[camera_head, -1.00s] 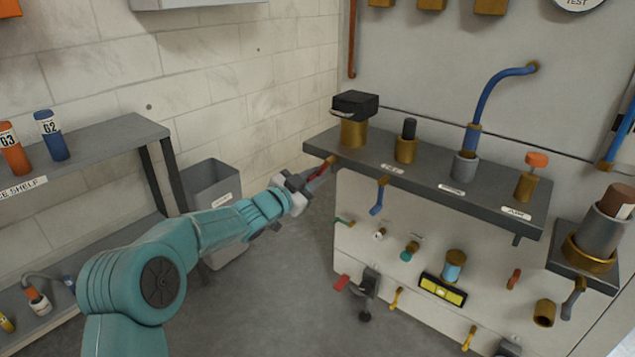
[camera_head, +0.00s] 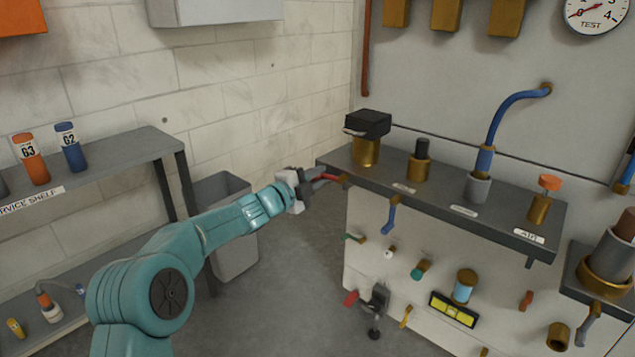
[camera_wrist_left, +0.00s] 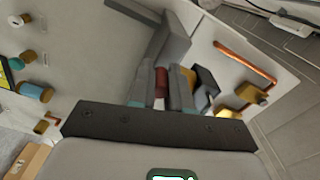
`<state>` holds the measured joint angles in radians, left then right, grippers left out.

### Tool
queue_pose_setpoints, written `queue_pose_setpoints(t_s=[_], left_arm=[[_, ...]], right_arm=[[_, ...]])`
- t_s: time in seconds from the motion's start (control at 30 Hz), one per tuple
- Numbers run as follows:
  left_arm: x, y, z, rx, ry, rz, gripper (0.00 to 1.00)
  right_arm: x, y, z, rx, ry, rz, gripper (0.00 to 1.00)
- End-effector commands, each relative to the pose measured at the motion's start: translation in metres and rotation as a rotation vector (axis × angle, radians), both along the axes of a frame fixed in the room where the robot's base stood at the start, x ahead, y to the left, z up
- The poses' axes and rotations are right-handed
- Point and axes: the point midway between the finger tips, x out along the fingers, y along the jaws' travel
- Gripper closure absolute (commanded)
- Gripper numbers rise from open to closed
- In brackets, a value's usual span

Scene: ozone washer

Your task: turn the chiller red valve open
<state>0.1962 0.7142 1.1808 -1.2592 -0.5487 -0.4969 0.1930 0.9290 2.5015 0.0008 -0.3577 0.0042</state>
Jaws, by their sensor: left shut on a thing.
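The red valve handle (camera_head: 328,178) sticks out to the left from a brass stem at the left end of the grey shelf on the panel. My left gripper (camera_head: 314,184) is at this handle and shut on it, reaching in from the left. In the left wrist view, the red handle (camera_wrist_left: 161,82) shows between the two grey fingers (camera_wrist_left: 161,95). The fingers hide part of it. A blue lever (camera_head: 389,217) hangs down just right of it, apart from my gripper. My right gripper is in neither view.
The grey panel shelf (camera_head: 450,213) carries a black-topped brass fitting (camera_head: 367,138) and several other fittings. Below, the panel face has several small valves and a red-handled clamp (camera_head: 372,302). A grey bin (camera_head: 228,238) and service shelf (camera_head: 112,155) stand left. Bare floor lies between.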

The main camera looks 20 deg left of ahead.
Motion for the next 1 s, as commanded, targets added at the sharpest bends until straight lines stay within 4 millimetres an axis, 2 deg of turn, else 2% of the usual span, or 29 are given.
queue_pose_setpoints(t_s=[0.3,0.83,0.87,0.9,1.0], left_arm=[[-0.0001,0.0014,0.0086,0.099,-0.04,0.002,1.0],[-0.0001,0.0009,0.0098,0.115,-0.046,0.001,1.0],[-0.0001,0.0009,0.0098,0.115,-0.046,0.001,0.73],[-0.0001,0.0008,0.0096,0.115,-0.046,0.001,0.6],[0.0,0.0005,0.0091,0.116,-0.045,0.0,0.57]], right_arm=[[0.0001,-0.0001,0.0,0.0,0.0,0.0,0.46],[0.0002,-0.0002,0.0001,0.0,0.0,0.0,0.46],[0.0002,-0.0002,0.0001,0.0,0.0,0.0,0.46],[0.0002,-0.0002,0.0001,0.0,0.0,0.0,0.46],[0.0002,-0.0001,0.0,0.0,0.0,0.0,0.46]])
